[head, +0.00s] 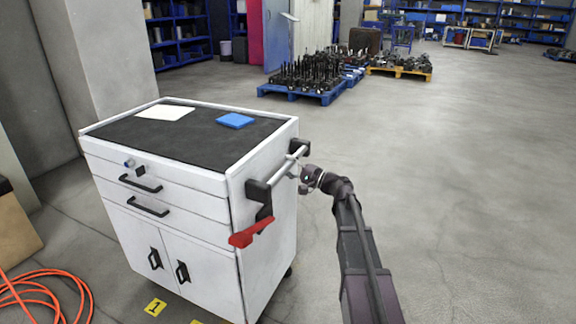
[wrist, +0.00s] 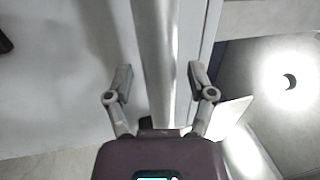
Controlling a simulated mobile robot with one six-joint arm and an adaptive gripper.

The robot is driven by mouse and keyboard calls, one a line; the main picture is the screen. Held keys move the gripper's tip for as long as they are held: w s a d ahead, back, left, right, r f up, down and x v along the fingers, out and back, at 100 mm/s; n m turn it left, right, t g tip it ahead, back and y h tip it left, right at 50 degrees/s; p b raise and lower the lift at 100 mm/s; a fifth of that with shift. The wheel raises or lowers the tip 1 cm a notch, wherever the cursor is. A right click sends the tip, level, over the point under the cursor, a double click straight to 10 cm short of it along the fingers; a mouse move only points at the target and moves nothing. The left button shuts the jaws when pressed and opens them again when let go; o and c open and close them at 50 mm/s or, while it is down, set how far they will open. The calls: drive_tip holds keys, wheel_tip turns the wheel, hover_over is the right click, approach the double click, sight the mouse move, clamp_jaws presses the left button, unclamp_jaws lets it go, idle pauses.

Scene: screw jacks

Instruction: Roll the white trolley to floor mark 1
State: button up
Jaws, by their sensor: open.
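The white trolley (head: 190,235) stands at the left in the head view, upright, with drawers, two doors and a black top. Its push handle (head: 284,170) is a light bar on black brackets on the right side. A red lever (head: 251,232) sits below the bar. My gripper (head: 300,180) is at the bar's far part. In the wrist view the open fingers (wrist: 158,80) stand on both sides of the bar (wrist: 155,50), apart from it. Floor mark 1 (head: 155,307) is a yellow tag on the floor in front of the trolley.
An orange hose (head: 45,290) lies coiled at the lower left. A pillar (head: 110,60) stands behind the trolley. Blue and yellow pallets (head: 300,92) with dark parts stand farther back. The floor on the right is clear. A second yellow mark (head: 196,322) shows partly at the bottom edge.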

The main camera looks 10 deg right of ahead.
clamp_jaws()
idle(0.3)
drive_tip(key=shift+w, duration=0.2)
